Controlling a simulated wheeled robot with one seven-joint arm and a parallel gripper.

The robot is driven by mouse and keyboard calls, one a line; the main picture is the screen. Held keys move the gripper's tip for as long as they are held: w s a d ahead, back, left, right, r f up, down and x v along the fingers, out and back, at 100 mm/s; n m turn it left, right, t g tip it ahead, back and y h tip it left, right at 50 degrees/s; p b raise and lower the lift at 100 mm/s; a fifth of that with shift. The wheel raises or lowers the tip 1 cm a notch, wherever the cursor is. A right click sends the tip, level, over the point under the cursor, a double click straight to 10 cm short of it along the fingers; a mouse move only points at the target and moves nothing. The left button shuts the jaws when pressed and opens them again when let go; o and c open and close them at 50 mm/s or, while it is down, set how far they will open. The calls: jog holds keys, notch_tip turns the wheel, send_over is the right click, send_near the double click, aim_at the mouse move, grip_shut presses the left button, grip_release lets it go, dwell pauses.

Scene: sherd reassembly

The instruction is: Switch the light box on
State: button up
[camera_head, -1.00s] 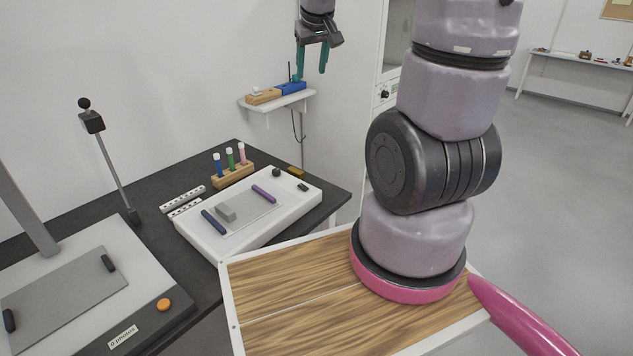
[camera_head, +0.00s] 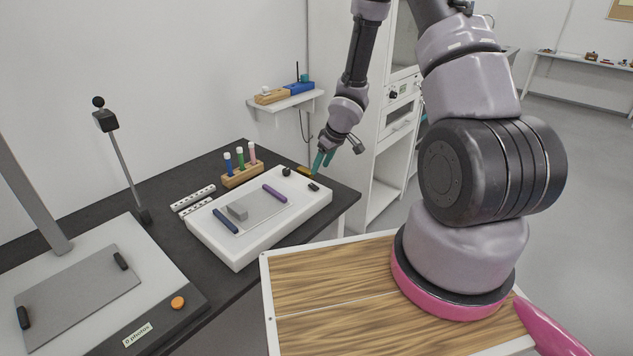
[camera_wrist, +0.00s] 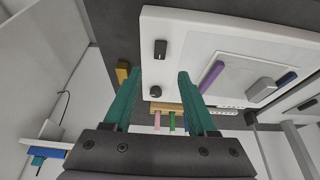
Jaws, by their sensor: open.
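The light box (camera_head: 243,257) is a low white box on the dark bench, also seen from above in the wrist view (camera_wrist: 190,32). Its right end carries a black rocker-like switch (camera_head: 313,187) and a round black knob (camera_head: 286,171). The wrist view shows the switch (camera_wrist: 160,49) ahead of my fingertips and the knob (camera_wrist: 156,91) between the fingers. My gripper (camera_head: 322,168), with teal fingers, is open and empty above the box's far right corner. It appears apart from the box. Whether the panel is lit I cannot tell.
A purple stick (camera_head: 274,193), a dark blue stick (camera_head: 225,221) and a grey block (camera_head: 237,212) lie on the box. A wooden rack with colored vials (camera_head: 242,176) stands behind it. A photo stand (camera_head: 90,285) is at left, a wall shelf (camera_head: 285,101) behind.

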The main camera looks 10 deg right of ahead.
aim_at(312, 185)
jog(key=x, duration=0.8)
jog(key=shift+f, duration=0.3)
grip_shut()
